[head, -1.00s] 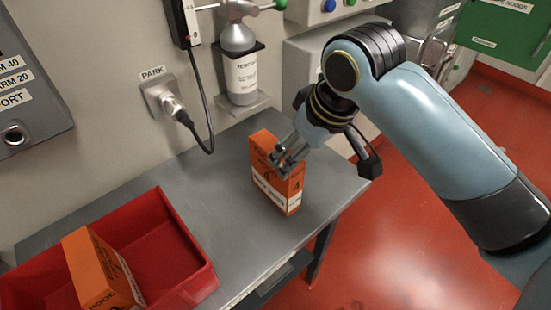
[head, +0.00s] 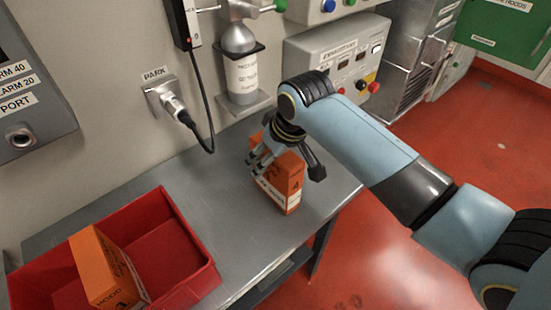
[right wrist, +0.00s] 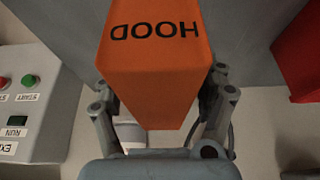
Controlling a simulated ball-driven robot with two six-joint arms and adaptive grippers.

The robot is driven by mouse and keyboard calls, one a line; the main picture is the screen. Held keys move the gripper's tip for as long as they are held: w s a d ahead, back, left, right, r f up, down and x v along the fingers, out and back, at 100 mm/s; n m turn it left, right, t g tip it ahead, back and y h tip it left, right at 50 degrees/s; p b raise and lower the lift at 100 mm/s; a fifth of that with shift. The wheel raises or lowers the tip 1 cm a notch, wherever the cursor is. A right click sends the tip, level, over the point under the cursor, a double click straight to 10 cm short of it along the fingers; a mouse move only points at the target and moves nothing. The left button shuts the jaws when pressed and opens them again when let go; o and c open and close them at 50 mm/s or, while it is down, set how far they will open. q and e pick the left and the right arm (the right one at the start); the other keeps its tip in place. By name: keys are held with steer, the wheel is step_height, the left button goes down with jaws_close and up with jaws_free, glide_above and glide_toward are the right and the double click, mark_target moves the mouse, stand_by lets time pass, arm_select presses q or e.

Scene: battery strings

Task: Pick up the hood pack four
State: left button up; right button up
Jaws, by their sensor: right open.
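An orange hood pack (head: 290,180) with a white label band stands upright on the grey table. A dark digit that looks like a 4 shows on its face. My right gripper (head: 258,163) is at the upper part of this pack, with its fingers open. In the right wrist view the pack's orange top (right wrist: 155,65), marked HOOD, lies between the two spread fingers of the gripper (right wrist: 160,92). Whether the fingers touch the pack I cannot tell. My left gripper is not in view.
A red bin (head: 188,232) at the table's left holds another orange hood pack (head: 103,270). A gas bottle (head: 240,62) and a cabled PARK socket (head: 160,98) are on the wall behind. The grey table (head: 232,215) is bare between bin and standing pack.

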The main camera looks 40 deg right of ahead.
steer(key=shift+f, duration=0.15)
steer(key=shift+f, duration=0.25)
stand_by(0.5)
jaws_close()
stand_by(0.4)
